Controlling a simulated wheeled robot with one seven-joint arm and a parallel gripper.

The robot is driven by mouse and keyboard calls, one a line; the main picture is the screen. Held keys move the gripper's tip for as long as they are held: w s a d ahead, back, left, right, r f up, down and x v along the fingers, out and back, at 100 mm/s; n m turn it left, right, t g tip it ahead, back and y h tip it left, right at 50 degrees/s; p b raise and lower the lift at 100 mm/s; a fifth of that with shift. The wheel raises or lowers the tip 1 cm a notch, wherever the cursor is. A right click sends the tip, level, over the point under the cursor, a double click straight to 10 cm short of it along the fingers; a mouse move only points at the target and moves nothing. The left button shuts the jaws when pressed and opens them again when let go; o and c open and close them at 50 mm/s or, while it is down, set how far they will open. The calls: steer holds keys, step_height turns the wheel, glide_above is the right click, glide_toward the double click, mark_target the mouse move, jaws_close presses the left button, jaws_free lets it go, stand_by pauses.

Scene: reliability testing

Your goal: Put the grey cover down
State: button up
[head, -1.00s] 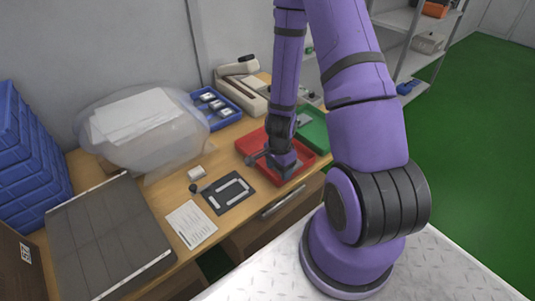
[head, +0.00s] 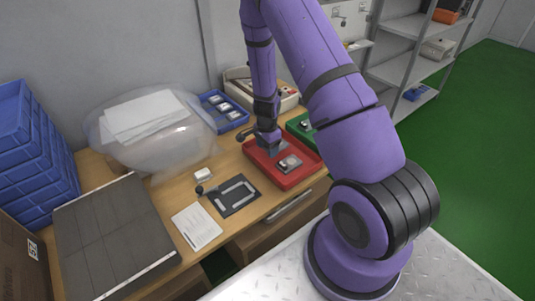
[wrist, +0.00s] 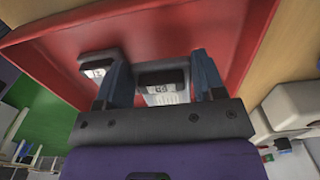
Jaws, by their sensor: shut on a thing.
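My gripper (head: 268,148) is over the back left part of the red tray (head: 312,173), low down. In the wrist view, its two blue fingers (wrist: 162,84) stand apart with a grey piece between them. I take this piece, with a dark window on it, to be the grey cover (wrist: 160,76). A second grey piece (head: 290,163) lies in the red tray, right of my gripper; a similar grey piece (wrist: 98,66) shows left of the fingers in the wrist view. Whether the held cover touches the tray floor, I cannot tell; the head view hides it behind my gripper.
A green tray (head: 296,122) holding a grey piece stands behind right. A blue tray (head: 236,121) with several pale parts is at the back. A dark mat (head: 225,207), a paper sheet (head: 197,227) and a small white box (head: 203,174) lie to the left.

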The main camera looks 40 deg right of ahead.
steer(key=shift+s+f, duration=0.1)
steer(key=shift+f, duration=1.5)
steer(key=shift+f, duration=0.15)
steer(key=o, duration=0.6)
